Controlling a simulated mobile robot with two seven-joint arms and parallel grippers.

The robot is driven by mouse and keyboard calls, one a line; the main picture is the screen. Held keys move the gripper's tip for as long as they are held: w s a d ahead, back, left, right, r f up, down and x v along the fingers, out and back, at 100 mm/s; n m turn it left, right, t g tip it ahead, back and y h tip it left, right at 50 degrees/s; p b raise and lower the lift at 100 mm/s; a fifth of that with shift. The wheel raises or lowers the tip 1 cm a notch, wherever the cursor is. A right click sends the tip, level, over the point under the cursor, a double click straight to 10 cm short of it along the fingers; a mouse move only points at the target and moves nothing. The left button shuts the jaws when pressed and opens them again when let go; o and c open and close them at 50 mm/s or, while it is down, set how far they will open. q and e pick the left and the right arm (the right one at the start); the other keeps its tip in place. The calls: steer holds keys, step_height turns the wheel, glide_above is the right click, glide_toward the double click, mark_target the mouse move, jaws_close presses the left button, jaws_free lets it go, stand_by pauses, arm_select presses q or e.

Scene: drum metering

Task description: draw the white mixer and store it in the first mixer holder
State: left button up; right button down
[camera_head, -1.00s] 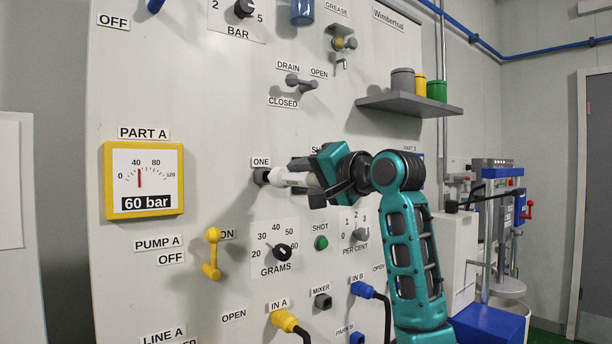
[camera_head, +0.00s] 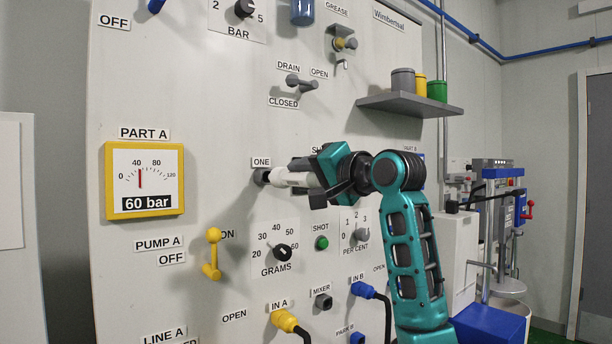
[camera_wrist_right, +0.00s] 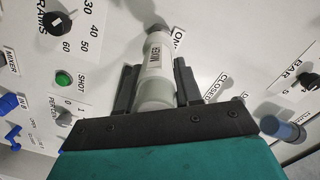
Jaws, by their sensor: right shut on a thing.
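The white mixer (camera_head: 290,179) is a pale cylinder lying level, with its far end at the dark holder (camera_head: 262,177) under the ONE label. In the right wrist view the mixer (camera_wrist_right: 156,75) shows a MIXER label and runs away between the fingers towards the panel. I cannot tell how deep its end sits in the holder. My right gripper (camera_head: 312,181) is shut on the mixer; it also shows in the right wrist view (camera_wrist_right: 157,85), with one finger on each side. My left gripper is not in view.
Below are the GRAMS dial (camera_head: 281,252), green SHOT button (camera_head: 321,243) and grey MIXER socket (camera_head: 323,301). The yellow PUMP A lever (camera_head: 212,254) sticks out at lower left. A grey shelf (camera_head: 410,104) with pots juts out above my right arm. The DRAIN lever (camera_head: 301,83) is above.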

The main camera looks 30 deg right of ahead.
mark_target(293, 174)
steer(key=shift+w+a, duration=0.15)
steer(key=shift+w, duration=1.8)
steer(key=shift+r, duration=0.1)
steer(key=c, duration=0.7)
jaws_free()
steer(key=s, duration=0.4)
steer(key=s+d+b, duration=0.1)
steer(key=s, duration=0.3)
steer(key=s+b, duration=0.1)
steer(key=s, duration=0.4)
steer(key=shift+d+r, duration=0.2)
steer(key=shift+d, duration=0.15)
steer(key=shift+w, duration=0.1)
